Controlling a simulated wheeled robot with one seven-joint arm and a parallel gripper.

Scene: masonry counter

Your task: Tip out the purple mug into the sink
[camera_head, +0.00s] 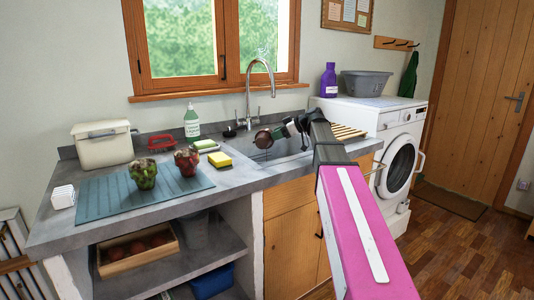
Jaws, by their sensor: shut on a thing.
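The purple mug (263,139) looks small and dark reddish-brown from here. It is at the end of my gripper (274,133), over the left part of the sink. My gripper is shut on it, coming in from the right. The mug seems tilted on its side, but its handle and its inside cannot be made out. I cannot tell whether anything is coming out of the mug.
A tall curved tap (272,80) stands behind the sink. A washing machine (395,125) stands right.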

